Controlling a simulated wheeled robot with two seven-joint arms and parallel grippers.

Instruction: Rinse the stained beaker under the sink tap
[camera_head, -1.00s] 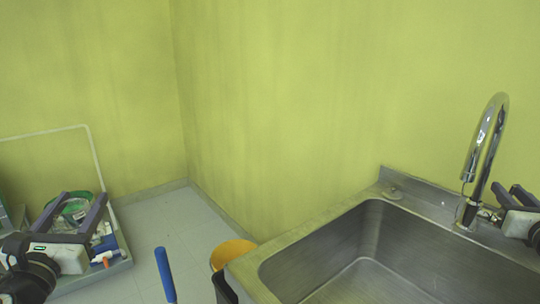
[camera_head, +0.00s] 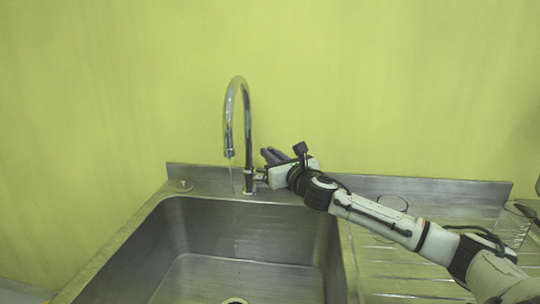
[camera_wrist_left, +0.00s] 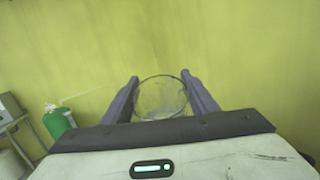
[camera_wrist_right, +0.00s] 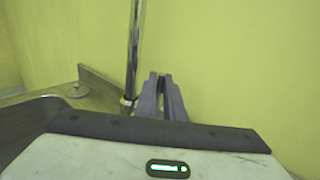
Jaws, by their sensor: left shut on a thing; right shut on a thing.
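The beaker (camera_wrist_left: 160,97) is clear round glass, held between the fingers of my left gripper (camera_wrist_left: 161,90) in the left wrist view; stains on it are hard to make out. My left gripper is outside the head view. The chrome tap (camera_head: 246,125) stands at the back of the steel sink (camera_head: 175,235), its spout over the basin. A thin pale line under the spout may be water. My right gripper (camera_head: 268,157) is at the tap's base, shut on the tap handle, which its fingers mostly hide. The right wrist view shows these fingers (camera_wrist_right: 161,80) close together beside the tap pipe.
A ribbed drainboard (camera_head: 375,255) lies right of the basin, under my right arm. Clear glassware (camera_head: 514,226) stands at its right end. A green container (camera_wrist_left: 57,121) stands at the left in the left wrist view. The basin looks empty.

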